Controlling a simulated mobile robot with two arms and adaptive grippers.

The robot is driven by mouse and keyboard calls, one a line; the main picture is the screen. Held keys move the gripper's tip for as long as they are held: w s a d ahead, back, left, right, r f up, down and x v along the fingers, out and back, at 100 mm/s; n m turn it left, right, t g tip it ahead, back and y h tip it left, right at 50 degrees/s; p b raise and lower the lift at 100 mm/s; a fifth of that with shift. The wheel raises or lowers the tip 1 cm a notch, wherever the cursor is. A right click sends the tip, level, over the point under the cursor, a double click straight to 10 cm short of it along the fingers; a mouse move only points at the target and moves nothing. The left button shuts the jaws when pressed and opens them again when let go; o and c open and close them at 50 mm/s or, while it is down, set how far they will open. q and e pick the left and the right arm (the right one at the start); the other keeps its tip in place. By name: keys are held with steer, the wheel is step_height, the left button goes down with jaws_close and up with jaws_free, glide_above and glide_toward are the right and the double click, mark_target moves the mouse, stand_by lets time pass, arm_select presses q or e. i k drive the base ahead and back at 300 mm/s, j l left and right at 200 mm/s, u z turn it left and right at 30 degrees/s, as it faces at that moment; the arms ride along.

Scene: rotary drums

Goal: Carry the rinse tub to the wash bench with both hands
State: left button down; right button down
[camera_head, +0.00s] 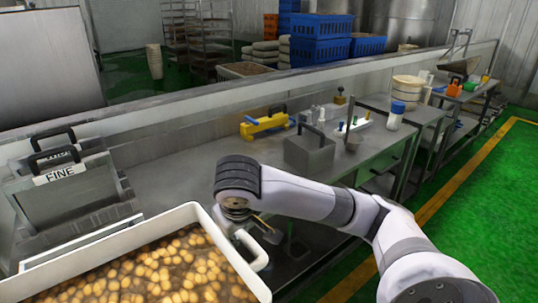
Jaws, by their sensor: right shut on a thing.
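The rinse tub (265,291) looks like a white, open, rectangular tub at the bottom left, cut off by the picture's edge. It is full of round, yellow-brown pieces in murky liquid. A white loop handle sits on its right end. My right gripper (246,228) points down at that handle and is shut on it; the wrist hides part of the grip. My left gripper and the tub's other end are out of view. A long grey metal bench (215,160) stands ahead of the tub; I cannot tell if it is the wash bench.
A bin marked FINE (60,193) stands at the left. On the bench are a grey box with a handle (308,157), a yellow tool (263,124) and small bottles. Green floor (480,200) is clear at the right.

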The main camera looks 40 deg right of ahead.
mark_target(214, 200)
steer(key=i+l, duration=0.15)
steer(key=l, duration=0.2)
steer(key=i+l, duration=0.15)
steer(key=l, duration=0.2)
steer(key=i+l, duration=0.15)
steer(key=l, duration=0.25)
steer(key=i+l, duration=0.15)
steer(key=l, duration=0.2)
steer(key=i+l, duration=0.6)
steer(key=i, duration=0.05)
